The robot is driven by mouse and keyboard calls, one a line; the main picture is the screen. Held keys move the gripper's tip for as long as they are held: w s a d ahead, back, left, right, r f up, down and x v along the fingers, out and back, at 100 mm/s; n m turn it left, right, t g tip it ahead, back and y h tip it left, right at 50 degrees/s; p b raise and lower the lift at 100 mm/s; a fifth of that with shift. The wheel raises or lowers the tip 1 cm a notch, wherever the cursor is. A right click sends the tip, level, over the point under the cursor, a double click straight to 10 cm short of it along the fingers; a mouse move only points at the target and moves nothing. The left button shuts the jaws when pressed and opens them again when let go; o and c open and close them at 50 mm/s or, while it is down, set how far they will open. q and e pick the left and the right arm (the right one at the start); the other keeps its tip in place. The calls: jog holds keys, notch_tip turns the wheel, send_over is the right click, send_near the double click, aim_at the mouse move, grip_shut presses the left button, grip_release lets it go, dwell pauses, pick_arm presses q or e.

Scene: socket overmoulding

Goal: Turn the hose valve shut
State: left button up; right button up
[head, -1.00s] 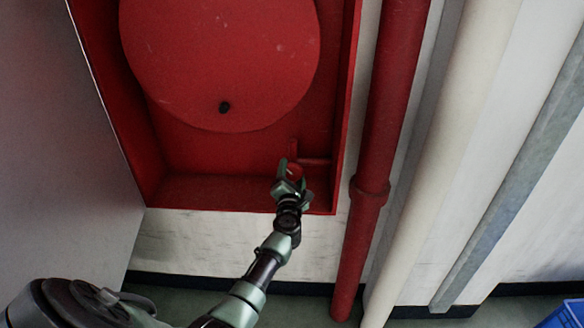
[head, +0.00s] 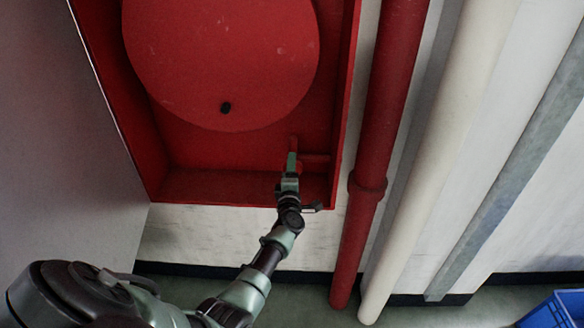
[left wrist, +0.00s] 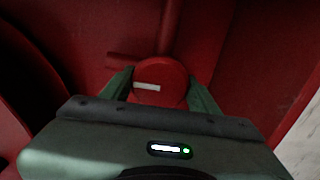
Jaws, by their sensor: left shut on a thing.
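The hose valve's round red handwheel (left wrist: 172,75) shows in the left wrist view, with a white bar mark across its face, nearly level in that picture. My left gripper (left wrist: 160,84) has one green finger on each side of it and is shut on it. In the head view my left gripper (head: 292,160) is at the lower right of the red hose cabinet, seen edge-on. My right gripper is in neither view.
The red hose reel disc (head: 222,60) fills the upper part of the cabinet (head: 230,188). A grey panel (head: 60,120) stands at left. A red standpipe (head: 384,120) and a cream pipe (head: 440,140) run to the right. A blue crate (head: 552,312) sits at lower right.

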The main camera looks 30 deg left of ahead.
pick_arm(q)
jog(key=shift+f+m, duration=0.1)
jog(key=shift+m, duration=0.2)
jog(key=o, duration=1.4)
jog(key=shift+c, duration=0.2)
jog(key=v, duration=0.8)
